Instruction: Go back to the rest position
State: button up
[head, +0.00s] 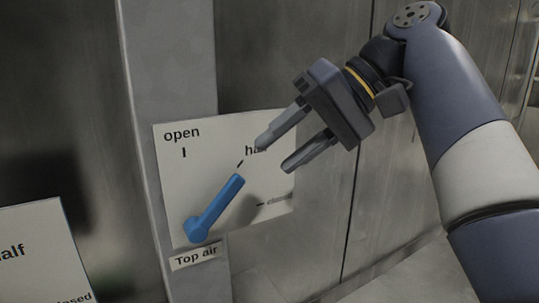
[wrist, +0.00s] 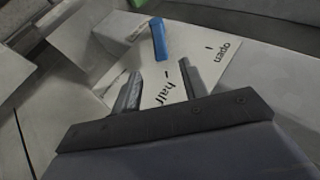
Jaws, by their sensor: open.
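My gripper (head: 279,154) is open and empty in the head view. Its fingers point left and down at a white panel (head: 185,165) marked "open" and "half", and partly cover the lettering. A blue lever (head: 216,207) is on this panel, above a "Top air" label (head: 194,253). The lever slants up and right from its pivot, toward the "half" mark. The fingers look apart from the lever. In the wrist view my gripper (wrist: 163,82) has its fingers spread, with the blue lever (wrist: 159,40) beyond them.
A second white panel (head: 40,250) with partly cut-off lettering stands at the lower left. A grey post (head: 172,60) rises behind the lever's panel. Metal walls (head: 290,50) stand behind my arm. Grey floor (head: 385,280) shows at the bottom.

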aim_at(236, 188)
dwell(0.3)
jog(key=x, duration=1)
jog(key=shift+a+b, duration=0.2)
jog(key=shift+b, duration=0.2)
jog(key=shift+a+f, duration=0.15)
jog(key=shift+f, duration=0.15)
jog(key=shift+w, duration=0.1)
jog(key=shift+r, duration=0.15)
